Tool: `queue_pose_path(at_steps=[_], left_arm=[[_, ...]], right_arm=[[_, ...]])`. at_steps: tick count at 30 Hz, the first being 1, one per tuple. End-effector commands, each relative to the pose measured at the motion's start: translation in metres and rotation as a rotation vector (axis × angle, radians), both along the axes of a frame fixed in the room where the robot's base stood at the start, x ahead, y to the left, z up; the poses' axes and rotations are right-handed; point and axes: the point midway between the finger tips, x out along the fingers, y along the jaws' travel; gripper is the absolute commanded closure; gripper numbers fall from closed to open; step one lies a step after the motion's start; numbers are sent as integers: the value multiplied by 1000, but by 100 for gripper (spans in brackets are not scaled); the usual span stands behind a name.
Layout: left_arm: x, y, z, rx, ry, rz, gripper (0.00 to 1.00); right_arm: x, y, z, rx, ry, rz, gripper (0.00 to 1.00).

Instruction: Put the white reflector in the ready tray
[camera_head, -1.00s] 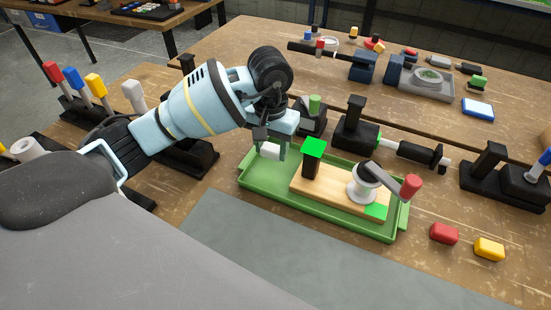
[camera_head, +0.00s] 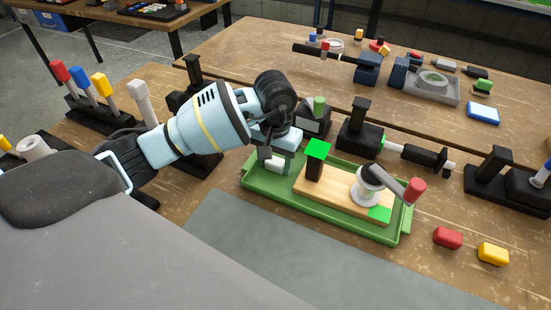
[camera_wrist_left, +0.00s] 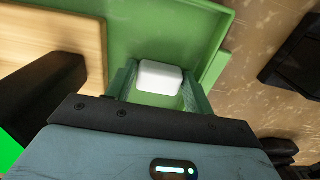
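The white reflector (camera_head: 276,163) is a small white block at the left end of the green tray (camera_head: 315,219). My left gripper (camera_head: 277,162) points down there, with its fingers on either side of the reflector. In the left wrist view, the reflector (camera_wrist_left: 160,76) sits between the two green fingertips (camera_wrist_left: 160,86), which appear to touch its sides. The green tray floor (camera_wrist_left: 155,28) lies under it. Whether the reflector's underside rests on the floor is hidden. My right gripper is not in view.
Red (camera_head: 447,238) and yellow (camera_head: 493,253) blocks lie right of the tray. Black fixtures stand behind it.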

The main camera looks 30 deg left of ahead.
Motion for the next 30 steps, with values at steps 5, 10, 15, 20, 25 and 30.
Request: queue_pose_path(at_steps=[5, 10, 15, 20, 25, 30], left_arm=[[0, 0, 1, 0, -1, 0, 44], [0, 0, 4, -1, -2, 0, 44], [1, 0, 23, -1, -5, -1, 44], [1, 0, 54, 0, -6, -1, 44], [1, 0, 87, -1, -4, -1, 44], [1, 0, 113, 0, -4, 0, 44]], right_arm=[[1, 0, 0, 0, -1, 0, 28], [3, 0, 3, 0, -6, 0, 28], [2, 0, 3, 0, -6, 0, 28], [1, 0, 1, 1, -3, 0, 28], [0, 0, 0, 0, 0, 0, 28], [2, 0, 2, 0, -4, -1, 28]])
